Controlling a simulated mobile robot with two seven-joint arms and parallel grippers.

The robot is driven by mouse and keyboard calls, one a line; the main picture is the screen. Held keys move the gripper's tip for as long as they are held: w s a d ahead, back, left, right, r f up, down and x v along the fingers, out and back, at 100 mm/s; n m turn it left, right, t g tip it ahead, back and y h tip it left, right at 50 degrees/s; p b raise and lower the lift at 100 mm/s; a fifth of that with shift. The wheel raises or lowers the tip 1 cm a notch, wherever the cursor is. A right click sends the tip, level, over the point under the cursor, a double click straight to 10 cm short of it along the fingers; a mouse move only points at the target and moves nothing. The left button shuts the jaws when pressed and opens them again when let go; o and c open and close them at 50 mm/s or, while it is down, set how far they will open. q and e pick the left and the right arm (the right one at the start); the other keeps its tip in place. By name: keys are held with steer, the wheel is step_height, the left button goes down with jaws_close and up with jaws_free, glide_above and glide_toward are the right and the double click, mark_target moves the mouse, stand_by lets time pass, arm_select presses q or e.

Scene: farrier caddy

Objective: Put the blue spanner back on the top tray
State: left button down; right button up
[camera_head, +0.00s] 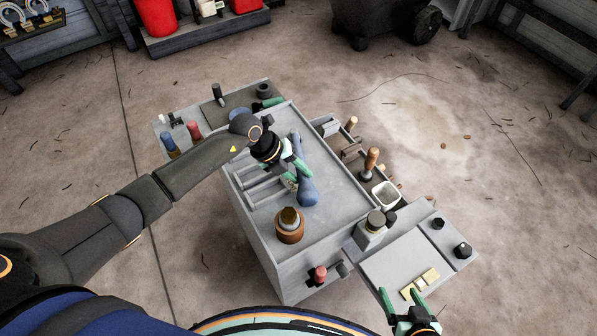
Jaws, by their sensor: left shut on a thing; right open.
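The blue spanner (308,193) is over the grey top tray (338,196) of the caddy, lying lengthwise from the back toward the front. My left gripper (297,172) reaches in from the left, its green fingers shut on the spanner around its middle. The fingers hide part of the spanner. I cannot tell whether the spanner touches the tray or hangs just above it. My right gripper (408,307) is open at the bottom right, beside a small yellow piece (420,285) on the lower right side shelf.
Grey slotted bars (265,186) lie left of the spanner, and a brown round pot (289,226) stands in front. A side bin with wooden-handled tools (371,160) is at the right. A left shelf holds red and blue cylinders (194,131). The tray's right part is clear.

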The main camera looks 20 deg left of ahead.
arm_select(q)
steer(key=shift+f, duration=0.2)
steer(key=shift+c, duration=2.2)
jaws_free()
steer(key=v, duration=1.2)
steer(key=shift+r, duration=0.2)
steer(key=shift+s+a, duration=0.1)
steer(key=shift+a, duration=0.05)
